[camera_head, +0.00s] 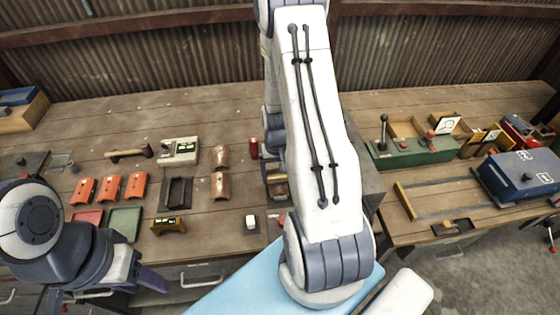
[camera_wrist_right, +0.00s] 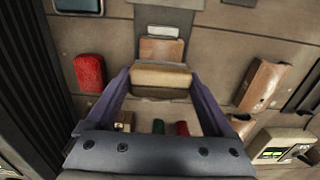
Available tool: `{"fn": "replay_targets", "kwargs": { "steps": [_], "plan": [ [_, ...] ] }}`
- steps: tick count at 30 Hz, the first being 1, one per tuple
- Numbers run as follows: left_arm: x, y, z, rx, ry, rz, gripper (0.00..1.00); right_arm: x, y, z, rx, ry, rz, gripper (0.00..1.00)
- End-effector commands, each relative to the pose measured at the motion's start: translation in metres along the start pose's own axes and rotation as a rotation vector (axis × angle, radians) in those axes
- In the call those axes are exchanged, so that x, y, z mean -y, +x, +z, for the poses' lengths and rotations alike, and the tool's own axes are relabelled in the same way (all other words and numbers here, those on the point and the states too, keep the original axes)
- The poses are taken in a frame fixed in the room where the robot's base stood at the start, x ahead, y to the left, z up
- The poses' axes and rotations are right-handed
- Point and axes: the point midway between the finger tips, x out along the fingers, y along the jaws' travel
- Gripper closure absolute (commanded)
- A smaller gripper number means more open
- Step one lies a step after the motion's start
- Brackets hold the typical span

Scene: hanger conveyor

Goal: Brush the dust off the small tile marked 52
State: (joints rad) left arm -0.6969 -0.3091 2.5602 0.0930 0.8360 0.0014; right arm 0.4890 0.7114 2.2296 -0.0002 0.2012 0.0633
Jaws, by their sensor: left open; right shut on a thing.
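My right gripper (camera_wrist_right: 160,78) is shut on a tan and brown block, seemingly the brush (camera_wrist_right: 160,76), in the right wrist view. A reddish-brown tile (camera_wrist_right: 161,50) lies just beyond the block; whether they touch I cannot tell. In the head view my right arm hides most of this spot. Two brown curved tiles (camera_head: 220,156) (camera_head: 220,186) lie left of that arm. Several small orange tiles (camera_head: 109,187) lie further left, with dark marks. I cannot read 52 on any tile. My left gripper (camera_head: 110,292) is open and empty at the near left bench edge.
A scale-like device (camera_head: 180,151), a hammer (camera_head: 130,153), a dark rack (camera_head: 175,193) and red and green trays (camera_head: 125,222) occupy the left bench. A small white block (camera_head: 250,222) sits near the front edge. A blue box (camera_head: 518,176) stands at right.

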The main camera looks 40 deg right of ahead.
Motion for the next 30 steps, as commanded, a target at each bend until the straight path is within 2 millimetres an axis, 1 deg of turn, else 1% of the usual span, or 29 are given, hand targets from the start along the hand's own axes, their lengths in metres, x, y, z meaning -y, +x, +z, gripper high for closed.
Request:
{"fn": "replay_targets", "kwargs": {
  "steps": [2, 5, 6, 24, 30],
  "plan": [
    [0.0, 0.0, 0.0, -0.001, 0.0, 0.0, 0.5, 0.002, 0.001, 0.004, 0.0, 0.001, 0.0, 0.65],
    [-0.001, -0.012, -0.001, -0.001, 0.001, 0.0, 0.5, 0.003, -0.011, 0.003, -0.002, 0.0, 0.0, 0.65],
    [-0.001, -0.015, -0.001, -0.002, 0.002, 0.0, 0.5, 0.004, -0.022, 0.003, -0.005, -0.001, 0.0, 0.65],
    [-0.004, -0.059, -0.003, -0.001, 0.009, 0.0, 0.5, 0.01, -0.074, 0.004, 0.0, -0.011, 0.0, 0.65],
    [-0.005, -0.063, -0.003, -0.001, 0.01, 0.0, 0.5, 0.011, -0.08, 0.004, 0.0, -0.012, 0.0, 0.65]
  ]
}}
